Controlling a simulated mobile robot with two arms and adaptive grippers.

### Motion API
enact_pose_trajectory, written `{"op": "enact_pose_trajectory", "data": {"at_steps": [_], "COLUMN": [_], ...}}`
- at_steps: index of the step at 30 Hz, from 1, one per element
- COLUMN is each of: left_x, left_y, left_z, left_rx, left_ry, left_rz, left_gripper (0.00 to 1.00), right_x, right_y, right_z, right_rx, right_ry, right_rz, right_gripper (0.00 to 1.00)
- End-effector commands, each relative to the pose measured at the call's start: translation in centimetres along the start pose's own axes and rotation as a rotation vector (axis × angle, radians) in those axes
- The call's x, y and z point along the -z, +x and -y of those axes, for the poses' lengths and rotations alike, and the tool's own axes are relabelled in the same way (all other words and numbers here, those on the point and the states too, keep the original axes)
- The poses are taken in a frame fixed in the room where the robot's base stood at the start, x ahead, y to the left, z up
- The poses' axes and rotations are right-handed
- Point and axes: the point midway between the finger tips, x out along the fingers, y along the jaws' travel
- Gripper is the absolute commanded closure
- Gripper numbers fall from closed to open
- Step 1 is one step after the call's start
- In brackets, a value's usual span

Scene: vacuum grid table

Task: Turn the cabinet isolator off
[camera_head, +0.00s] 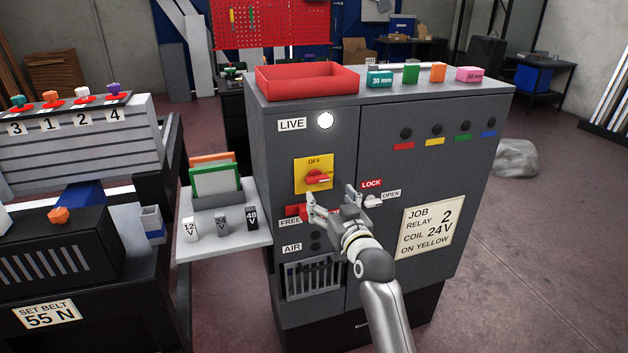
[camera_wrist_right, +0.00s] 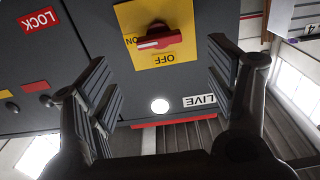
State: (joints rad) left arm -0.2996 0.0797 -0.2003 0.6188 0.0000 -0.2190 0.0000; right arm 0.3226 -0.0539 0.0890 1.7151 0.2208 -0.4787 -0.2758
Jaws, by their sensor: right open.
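The isolator is a yellow plate (camera_head: 301,183) with a red rotary handle (camera_head: 317,177) on the grey cabinet's front (camera_head: 285,155). OFF is printed above the handle. In the right wrist view, upside down, the handle (camera_wrist_right: 160,42) lies horizontal with its white mark towards ON. My right gripper (camera_head: 331,197) is open and empty in front of the cabinet, just below the handle in the head view. In the right wrist view its fingers (camera_wrist_right: 160,92) stand wide on either side, and the handle shows beyond them, apart from both. My left gripper is not in view.
The round LIVE lamp (camera_head: 325,120) glows white above the plate. A red part (camera_head: 293,210) by the FREE label and the LOCK/OPEN knob (camera_head: 372,201) sit close to my right fingers. A shelf (camera_head: 215,245) with small blocks juts out at left. A red tray (camera_head: 307,80) tops the cabinet.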

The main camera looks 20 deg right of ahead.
Motion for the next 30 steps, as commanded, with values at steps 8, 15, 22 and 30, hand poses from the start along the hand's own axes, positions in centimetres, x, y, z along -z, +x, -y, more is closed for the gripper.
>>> {"op": "enact_pose_trajectory", "data": {"at_steps": [8,15,22,30], "left_x": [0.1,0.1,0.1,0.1], "left_y": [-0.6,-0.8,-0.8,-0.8], "left_z": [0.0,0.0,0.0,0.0], "left_rx": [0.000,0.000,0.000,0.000], "left_ry": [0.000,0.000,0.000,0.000], "left_rz": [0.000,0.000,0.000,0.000], "left_gripper": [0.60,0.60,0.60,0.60], "right_x": [0.1,0.1,0.0,-0.1], "right_y": [4.3,7.0,8.1,8.2], "right_z": [0.0,0.0,0.0,0.0], "right_rx": [0.001,0.001,0.000,0.000], "right_ry": [0.001,0.000,0.000,-0.001], "right_rz": [0.002,0.000,0.000,0.001], "right_gripper": [0.23,0.23,0.23,0.23]}}
